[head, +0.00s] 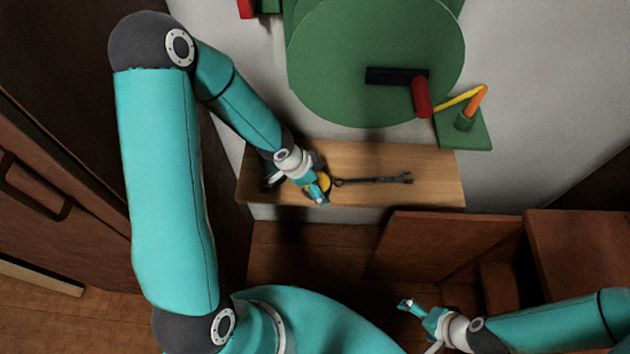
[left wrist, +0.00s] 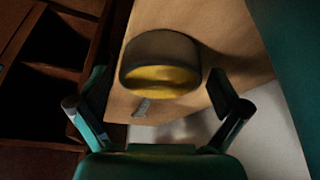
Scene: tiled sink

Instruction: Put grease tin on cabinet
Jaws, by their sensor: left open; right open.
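The grease tin, with a yellow face and dark side, shows as a small yellow patch (head: 325,182) on the wooden shelf, partly hidden by my left gripper (head: 316,192). In the left wrist view the tin (left wrist: 160,76) lies ahead of the palm, between the two spread fingers, with gaps on both sides. My left gripper is open, and I see no contact with the tin. My right gripper (head: 411,307) is open and empty at the lower right, in front of brown wooden cabinet-like furniture (head: 440,243).
A wrench (head: 375,180) lies on the wooden shelf (head: 440,190), right of the tin. A large green drum (head: 340,60) with a black and red handle hangs above the shelf. A green bracket (head: 475,135) is at its right. A brown door with a handle (head: 35,190) stands at left.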

